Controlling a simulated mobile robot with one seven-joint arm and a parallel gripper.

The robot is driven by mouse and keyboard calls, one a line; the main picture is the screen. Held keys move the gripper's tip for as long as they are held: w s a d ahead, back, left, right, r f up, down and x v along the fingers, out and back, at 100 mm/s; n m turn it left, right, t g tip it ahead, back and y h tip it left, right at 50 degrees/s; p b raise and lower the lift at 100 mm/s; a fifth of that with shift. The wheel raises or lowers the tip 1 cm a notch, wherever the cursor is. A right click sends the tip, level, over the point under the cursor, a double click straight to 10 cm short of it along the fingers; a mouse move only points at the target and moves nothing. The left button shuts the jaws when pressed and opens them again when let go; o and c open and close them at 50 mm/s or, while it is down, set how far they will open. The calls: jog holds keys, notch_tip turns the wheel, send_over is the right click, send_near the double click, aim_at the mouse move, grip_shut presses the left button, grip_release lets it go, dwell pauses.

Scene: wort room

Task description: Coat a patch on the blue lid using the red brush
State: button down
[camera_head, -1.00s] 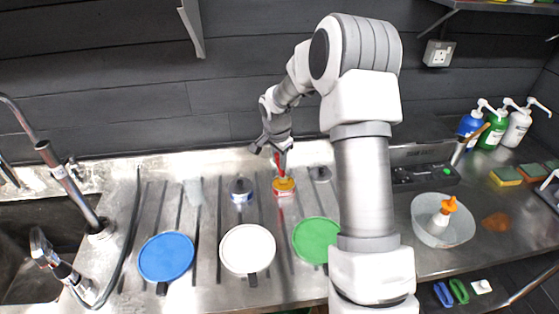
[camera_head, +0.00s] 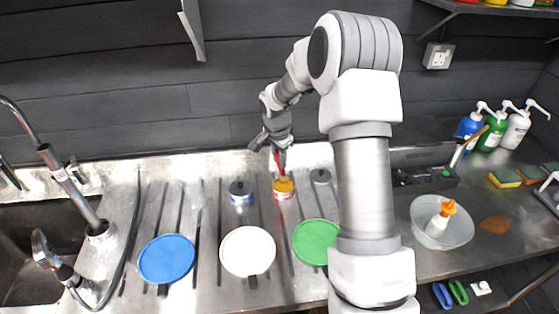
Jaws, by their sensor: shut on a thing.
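The blue lid (camera_head: 166,258) lies flat on the ribbed steel drainer at the left of the row of lids. My gripper (camera_head: 277,146) is shut on the red brush (camera_head: 280,163), which points down. The brush's lower end is at the top of a small pot with yellow-orange contents (camera_head: 284,187); I cannot tell how deep it reaches. The pot stands behind the lids, well to the right of and beyond the blue lid.
A white lid (camera_head: 247,251) and a green lid (camera_head: 315,242) lie right of the blue one. A dark-topped pot (camera_head: 241,191) stands left of the yellow-orange pot. A sink tap (camera_head: 75,185) is at the left. A bowl with a bottle (camera_head: 441,222) stands at the right.

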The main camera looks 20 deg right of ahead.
jog(key=shift+w+d+p+v, duration=0.1)
jog(key=shift+w+p+v, duration=0.2)
jog(key=shift+v, duration=0.55)
jog(key=shift+w+d+p+v, duration=0.1)
jog(key=shift+p+v, duration=0.35)
jog(key=shift+v, duration=0.4)
jog(key=shift+w+d+p+v, duration=0.15)
jog(key=shift+p+v, duration=0.2)
jog(key=shift+v, duration=0.5)
jog(key=shift+r, duration=0.15)
